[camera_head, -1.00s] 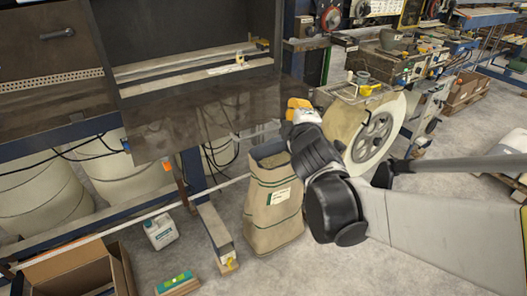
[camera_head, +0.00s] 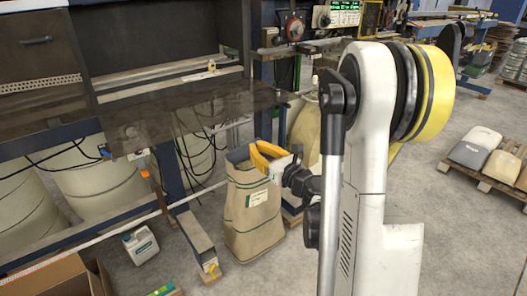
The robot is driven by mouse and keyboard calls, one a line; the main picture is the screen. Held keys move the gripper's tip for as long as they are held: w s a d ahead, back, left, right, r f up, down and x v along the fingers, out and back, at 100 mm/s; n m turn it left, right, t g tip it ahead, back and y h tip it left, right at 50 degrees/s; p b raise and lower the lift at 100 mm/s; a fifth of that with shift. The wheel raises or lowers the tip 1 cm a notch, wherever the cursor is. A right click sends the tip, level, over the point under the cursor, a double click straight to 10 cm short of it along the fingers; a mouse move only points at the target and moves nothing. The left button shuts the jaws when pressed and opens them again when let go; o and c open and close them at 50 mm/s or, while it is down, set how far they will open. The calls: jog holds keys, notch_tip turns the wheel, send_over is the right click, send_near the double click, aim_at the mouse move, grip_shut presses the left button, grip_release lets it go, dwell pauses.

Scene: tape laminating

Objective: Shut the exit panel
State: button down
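The exit panel looks to be the dark, see-through flap (camera_head: 190,115) at the front of the machine. It is swung down and sticks out toward me below the machine's opening, so it stands open. My gripper (camera_head: 262,157), with yellow fingers, is below and in front of the flap's right part, just over the top of a brown paper sack. It seems apart from the flap and I see nothing held in it. The gap between its fingers is too small to judge. My arm hides the area to the right of it.
The paper sack (camera_head: 254,212) stands under my gripper. A white jug (camera_head: 140,245), a cardboard box (camera_head: 48,278) and a metal beam (camera_head: 194,238) are on the floor to the left. A pallet with sacks (camera_head: 490,160) is at the right.

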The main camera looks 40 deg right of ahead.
jog(key=w+r, duration=0.2)
jog(key=w+r+b, duration=0.1)
jog(key=w+r, duration=0.1)
jog(key=shift+w+a, duration=0.15)
jog(key=shift+w, duration=0.05)
dwell(0.3)
